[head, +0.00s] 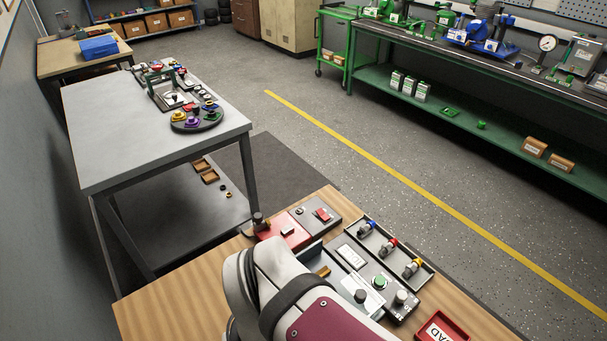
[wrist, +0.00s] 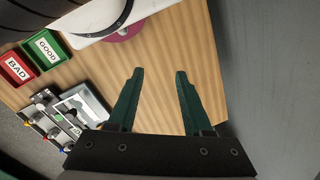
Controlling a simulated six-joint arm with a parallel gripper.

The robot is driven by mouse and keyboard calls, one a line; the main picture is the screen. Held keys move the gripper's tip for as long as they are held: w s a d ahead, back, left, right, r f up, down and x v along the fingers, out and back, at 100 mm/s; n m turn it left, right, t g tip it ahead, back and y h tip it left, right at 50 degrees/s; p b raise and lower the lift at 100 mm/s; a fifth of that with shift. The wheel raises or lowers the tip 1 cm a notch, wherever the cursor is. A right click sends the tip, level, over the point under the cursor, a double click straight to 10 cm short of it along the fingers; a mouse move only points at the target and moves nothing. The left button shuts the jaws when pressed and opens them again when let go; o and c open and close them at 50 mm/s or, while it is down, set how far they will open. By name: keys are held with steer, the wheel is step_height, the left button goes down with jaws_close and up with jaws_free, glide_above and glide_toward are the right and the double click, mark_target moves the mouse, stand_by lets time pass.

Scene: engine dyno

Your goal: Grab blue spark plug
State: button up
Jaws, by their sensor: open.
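The blue spark plug (head: 367,229) lies at the far end of a dark tray (head: 428,271) on the wooden bench, in the head view. A red-banded plug (head: 388,246) and a yellow-banded plug (head: 412,268) lie in the same tray, nearer. My gripper (wrist: 160,73) is open and empty in the wrist view, its two dark green fingers apart over bare wood. The tray shows small at the lower left of that view, well to the side of the fingers. In the head view my arm hides most of the gripper.
A control box with knobs (head: 380,283) stands beside the tray. A red BAD bin (head: 442,328) is at the front edge, with a green GOOD bin (wrist: 46,48) next to it. A red box (head: 283,232) stands at the bench's far edge. Bare wood (head: 190,300) lies left of my arm.

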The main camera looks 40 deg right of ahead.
steer(key=shift+o, duration=0.9)
steer(key=n+h, duration=0.6)
steer(key=n, duration=1.8)
glide_above(363, 228)
steer(key=a, duration=0.6)
step_height(363, 228, down, 6)
steer(key=x, duration=1.5)
steer(key=shift+w+d+f, duration=0.15)
steer(key=shift+d, duration=0.05)
jaws_close()
